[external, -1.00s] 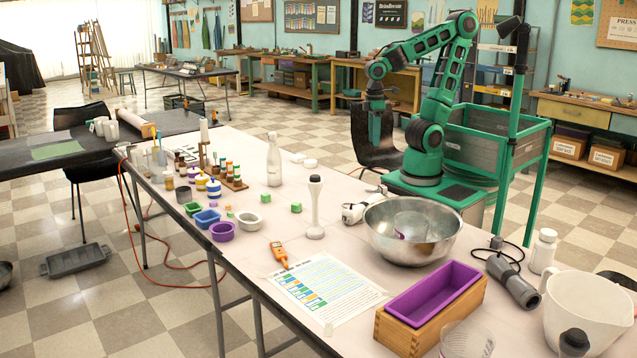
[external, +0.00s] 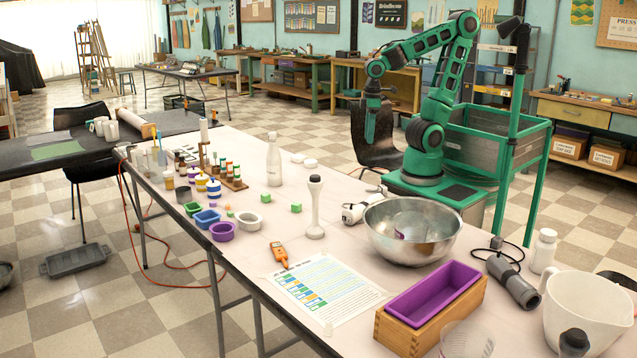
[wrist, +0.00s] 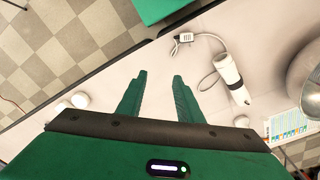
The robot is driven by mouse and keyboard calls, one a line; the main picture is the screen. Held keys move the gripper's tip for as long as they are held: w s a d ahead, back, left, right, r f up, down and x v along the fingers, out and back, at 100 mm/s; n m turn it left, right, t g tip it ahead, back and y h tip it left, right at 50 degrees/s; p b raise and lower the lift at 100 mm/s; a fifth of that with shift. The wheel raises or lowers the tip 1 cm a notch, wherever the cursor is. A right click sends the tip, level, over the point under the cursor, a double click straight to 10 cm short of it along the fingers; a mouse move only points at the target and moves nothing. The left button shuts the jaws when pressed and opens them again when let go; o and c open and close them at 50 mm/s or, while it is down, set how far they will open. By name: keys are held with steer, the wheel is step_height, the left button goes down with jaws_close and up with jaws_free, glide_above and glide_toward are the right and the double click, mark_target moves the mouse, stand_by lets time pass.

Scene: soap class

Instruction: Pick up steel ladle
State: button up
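I cannot make out a steel ladle in either view.
A white corded tool (external: 354,213) lies left of the bowl, near a tall white stick blender (external: 315,210). A purple mould in a wooden box (external: 432,305), a white jug (external: 585,315) and a dark grey tool (external: 512,282) crowd the right. The table's middle back is fairly clear.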

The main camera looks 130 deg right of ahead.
steer(key=w+d+f+m+h, duration=0.25)
steer(key=w+d+m, duration=0.2)
steer(key=d, duration=0.85)
steer(key=w+d+f+m+h, duration=0.1)
steer(key=w+d+m+h, duration=0.3)
steer(key=d, duration=0.9)
steer(key=d+f+h, duration=0.2)
steer(key=d+f, duration=0.1)
steer(key=d, duration=0.8)
steer(key=s+d+f+m+h, duration=0.1)
steer(key=d+f+h, duration=0.1)
steer(key=d, duration=0.9)
steer(key=s+d+f+m+h, duration=0.1)
steer(key=d+f, duration=0.4)
steer(key=d, duration=0.7)
steer(key=shift+s+m+g+h, duration=0.15)
steer(key=shift+m+g+h, duration=0.15)
steer(key=shift+h, duration=0.55)
steer(key=shift+r+x, duration=0.1)
steer(key=shift+x, duration=1.2)
steer(key=shift+r+x, duration=0.15)
steer(key=shift+x, duration=1.2)
steer(key=shift+c, duration=0.6)
jaws_close()
